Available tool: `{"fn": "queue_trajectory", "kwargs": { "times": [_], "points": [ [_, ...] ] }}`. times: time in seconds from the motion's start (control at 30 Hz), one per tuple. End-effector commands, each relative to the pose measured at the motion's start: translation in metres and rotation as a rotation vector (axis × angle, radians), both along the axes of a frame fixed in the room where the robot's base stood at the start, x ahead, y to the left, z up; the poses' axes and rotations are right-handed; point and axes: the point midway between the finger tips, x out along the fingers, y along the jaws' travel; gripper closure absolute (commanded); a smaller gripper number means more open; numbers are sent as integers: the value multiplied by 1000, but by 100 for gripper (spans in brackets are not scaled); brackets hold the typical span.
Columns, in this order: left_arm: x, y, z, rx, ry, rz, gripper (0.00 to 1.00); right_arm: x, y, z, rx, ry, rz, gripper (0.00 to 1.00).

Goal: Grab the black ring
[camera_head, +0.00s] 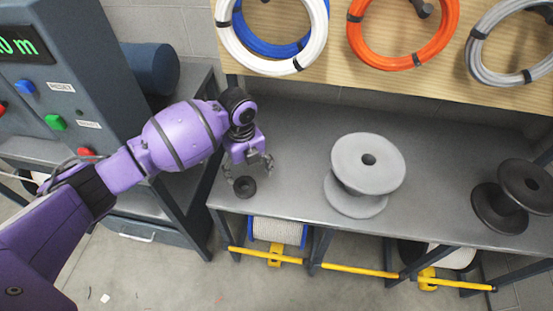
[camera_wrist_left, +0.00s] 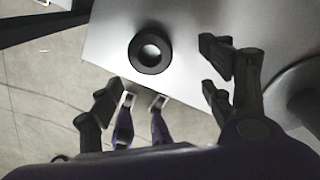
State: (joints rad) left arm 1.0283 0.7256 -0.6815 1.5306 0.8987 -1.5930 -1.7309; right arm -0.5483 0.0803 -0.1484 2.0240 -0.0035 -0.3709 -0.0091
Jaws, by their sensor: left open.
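The black ring (camera_head: 244,187) lies flat on the grey bench near its front left corner. In the left wrist view the ring (camera_wrist_left: 150,49) shows whole, with the grey top visible through its hole. My left gripper (camera_head: 249,167) is just above and beside the ring in the head view, fingers pointing down. In the left wrist view its fingers (camera_wrist_left: 160,92) are spread apart with nothing between them, and the ring shows beyond them. My right gripper is in neither view.
The grey bench (camera_head: 288,130) is clear around the ring. A large grey spool (camera_head: 368,162) stands to its right, and a black spool (camera_head: 525,185) farther right. A control panel (camera_head: 60,75) stands at left. Coiled cables hang on the wooden board behind, including an orange one (camera_head: 354,42).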

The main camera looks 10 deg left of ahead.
Motion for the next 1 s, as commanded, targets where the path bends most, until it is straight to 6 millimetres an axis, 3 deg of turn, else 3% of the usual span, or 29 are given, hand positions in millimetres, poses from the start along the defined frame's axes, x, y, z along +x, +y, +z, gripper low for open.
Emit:
{"fn": "queue_trajectory", "kwargs": {
  "times": [0.3,0.6,0.9,1.0],
  "points": [
    [-2,4,-33,1,5,-24,27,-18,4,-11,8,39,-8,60],
    [-1,13,-74,0,3,-23,27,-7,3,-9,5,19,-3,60],
    [0,13,-80,3,0,-23,27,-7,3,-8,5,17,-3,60],
    [0,13,-79,3,0,-23,37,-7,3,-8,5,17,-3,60]
  ]
}}
